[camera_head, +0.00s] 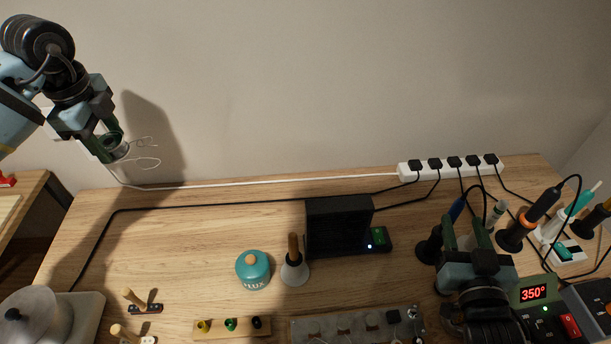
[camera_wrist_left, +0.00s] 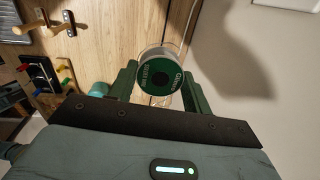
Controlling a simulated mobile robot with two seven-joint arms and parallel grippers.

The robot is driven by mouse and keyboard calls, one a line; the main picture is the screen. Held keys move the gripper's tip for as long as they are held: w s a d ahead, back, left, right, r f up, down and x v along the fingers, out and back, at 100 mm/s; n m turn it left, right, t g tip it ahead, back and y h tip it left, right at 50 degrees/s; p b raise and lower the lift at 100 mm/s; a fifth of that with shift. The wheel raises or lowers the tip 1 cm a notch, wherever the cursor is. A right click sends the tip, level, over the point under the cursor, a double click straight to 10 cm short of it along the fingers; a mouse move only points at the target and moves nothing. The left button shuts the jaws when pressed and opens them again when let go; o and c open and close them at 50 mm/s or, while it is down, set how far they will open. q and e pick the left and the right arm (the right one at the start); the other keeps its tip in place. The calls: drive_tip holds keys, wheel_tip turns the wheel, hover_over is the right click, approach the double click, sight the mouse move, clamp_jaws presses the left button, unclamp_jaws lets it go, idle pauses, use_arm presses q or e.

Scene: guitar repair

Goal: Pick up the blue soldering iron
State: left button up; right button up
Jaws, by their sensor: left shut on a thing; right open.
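The blue soldering iron (camera_head: 457,209) stands tilted in a dark holder (camera_head: 428,249) at the right of the bench. Only its upper handle shows clearly. My right gripper (camera_head: 466,226) is open right beside it, its left finger overlapping the iron in the picture. I cannot tell whether the iron lies between the fingers. My left gripper (camera_head: 113,146) is shut on a solder spool, held high at the left near the wall. The spool's green label (camera_wrist_left: 161,82) faces the left wrist camera, between the fingers. Loose solder wire (camera_head: 146,162) trails from it.
An orange-black iron (camera_head: 540,207) in its holder and other tools stand close right of my right gripper. A station display (camera_head: 533,293) reads 350°. A black box (camera_head: 338,228), teal flux jar (camera_head: 253,270) and white power strip (camera_head: 450,167) with cables are nearby.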

sight(457, 213)
use_arm(q)
drive_tip(key=shift+r+p, duration=0.4)
drive_tip(key=shift+r, duration=0.6)
use_arm(e)
drive_tip(key=shift+w+d+f, duration=0.15)
drive_tip(key=shift+w+d, duration=0.05)
drive_tip(key=shift+w, duration=1.1)
drive_tip(key=shift+w+d+f, duration=0.1)
drive_tip(key=shift+w+d, duration=0.05)
drive_tip(key=shift+w, duration=1.1)
clamp_jaws()
